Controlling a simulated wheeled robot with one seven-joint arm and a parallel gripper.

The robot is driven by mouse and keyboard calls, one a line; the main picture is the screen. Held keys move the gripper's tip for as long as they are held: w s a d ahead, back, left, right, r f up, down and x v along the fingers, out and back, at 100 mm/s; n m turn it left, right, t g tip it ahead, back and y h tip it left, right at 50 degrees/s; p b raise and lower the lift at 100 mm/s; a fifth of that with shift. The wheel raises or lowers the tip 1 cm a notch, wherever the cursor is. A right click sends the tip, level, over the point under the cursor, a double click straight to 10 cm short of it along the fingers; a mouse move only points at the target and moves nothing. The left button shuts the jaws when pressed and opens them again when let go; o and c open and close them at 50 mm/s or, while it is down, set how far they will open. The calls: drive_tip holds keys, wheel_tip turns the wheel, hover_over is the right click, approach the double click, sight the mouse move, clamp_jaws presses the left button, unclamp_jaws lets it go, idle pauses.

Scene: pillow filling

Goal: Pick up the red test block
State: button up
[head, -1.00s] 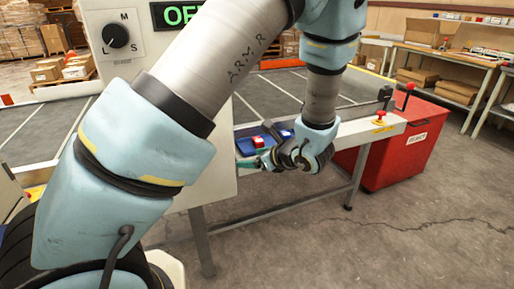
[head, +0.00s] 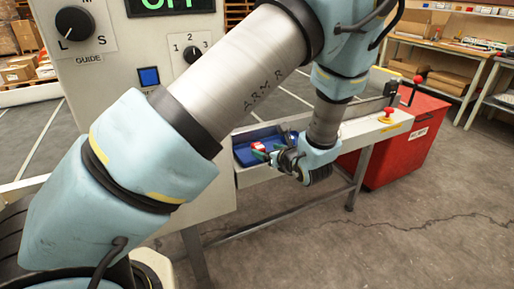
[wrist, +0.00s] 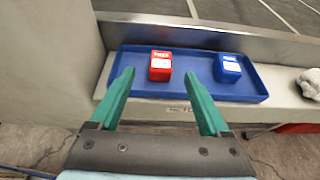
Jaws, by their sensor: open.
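The red test block (wrist: 160,66) stands in the left half of a shallow blue tray (wrist: 190,90), with a white label on its face. It also shows in the head view (head: 259,147), partly hidden by my gripper. My gripper (wrist: 160,78) is open, with its two green fingers apart. In the wrist view the red block appears between the fingertips and beyond them, with nothing held. In the head view my gripper (head: 268,155) is at the tray's front edge.
A blue block (wrist: 228,68) stands in the tray's right half. A grey-white lump (wrist: 309,83) lies right of the tray. A machine panel (head: 150,60) stands left of the tray. A red bin (head: 410,145) stands to the right.

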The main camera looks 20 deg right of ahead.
sight(259, 147)
drive_tip(key=p+x, duration=0.1)
drive_tip(key=x, duration=0.6)
drive_tip(key=shift+w+d, duration=0.1)
drive_tip(key=shift+w, duration=0.05)
drive_tip(key=shift+c, duration=0.2)
clamp_jaws()
